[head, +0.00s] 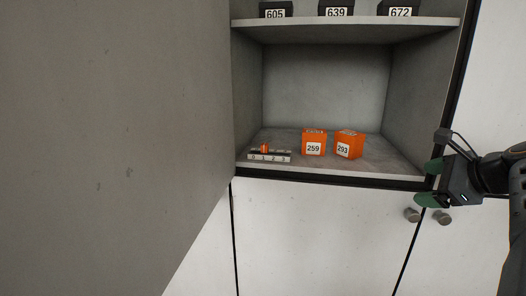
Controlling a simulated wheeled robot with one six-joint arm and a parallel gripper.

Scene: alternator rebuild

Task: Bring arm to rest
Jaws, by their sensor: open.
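My gripper (430,183) is at the right of the head view, in front of the right front edge of the open cabinet compartment. Its two green-tipped fingers point left and stand apart, with nothing visible between them. My arm comes in from the right edge of the picture.
Two orange boxes, labelled 259 (314,143) and 293 (349,145), stand on the compartment floor beside a small numbered rack (269,156) holding an orange piece. Dark labelled boxes (336,9) sit on the shelf (345,23) above. Cabinet doors with round knobs (412,215) are below. A grey panel (110,130) fills the left.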

